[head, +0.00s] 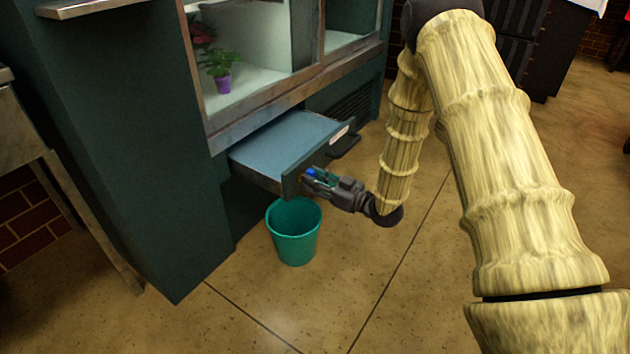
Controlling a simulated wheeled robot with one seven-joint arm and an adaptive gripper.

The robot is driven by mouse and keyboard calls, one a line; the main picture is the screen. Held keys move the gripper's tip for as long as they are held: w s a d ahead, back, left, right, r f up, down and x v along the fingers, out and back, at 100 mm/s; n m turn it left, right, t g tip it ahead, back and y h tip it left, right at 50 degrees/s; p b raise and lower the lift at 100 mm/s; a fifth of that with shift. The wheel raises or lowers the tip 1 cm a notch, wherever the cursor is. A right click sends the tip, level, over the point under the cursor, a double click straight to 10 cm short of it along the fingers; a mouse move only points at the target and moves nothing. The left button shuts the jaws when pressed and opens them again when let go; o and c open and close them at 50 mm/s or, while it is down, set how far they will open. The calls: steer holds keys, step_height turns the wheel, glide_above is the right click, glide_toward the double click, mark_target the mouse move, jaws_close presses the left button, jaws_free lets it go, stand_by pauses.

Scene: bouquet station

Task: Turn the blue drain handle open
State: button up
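A small blue piece (311,172), which looks like the drain handle, shows at the front of the pulled-out tray, right at my fingertips. My gripper (315,178) reaches in from the right, level with the tray's front corner. It is too small here to tell whether the fingers are closed on the blue piece or only beside it. The tray (280,143) has a flat blue-grey inside and sticks out from under the display cabinet. A teal bucket (293,232) stands on the floor below the tray's front corner and looks empty.
The dark green display cabinet (130,130) fills the left; a plant in a purple pot (222,84) stands inside. A metal table (25,130) is at the far left. The tiled floor (400,290) in front of the bucket is clear.

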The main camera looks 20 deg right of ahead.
jaws_close()
steer(key=shift+p, duration=0.3)
steer(key=n+p, duration=0.3)
steer(key=n, duration=0.3)
steer(key=n+p, duration=0.4)
steer(key=n, duration=0.2)
steer(key=n+p, duration=0.4)
steer(key=n, duration=0.1)
steer(key=shift+s+a+f+n, duration=0.25)
steer(key=shift+f+n, duration=0.1)
steer(key=shift+n, duration=0.05)
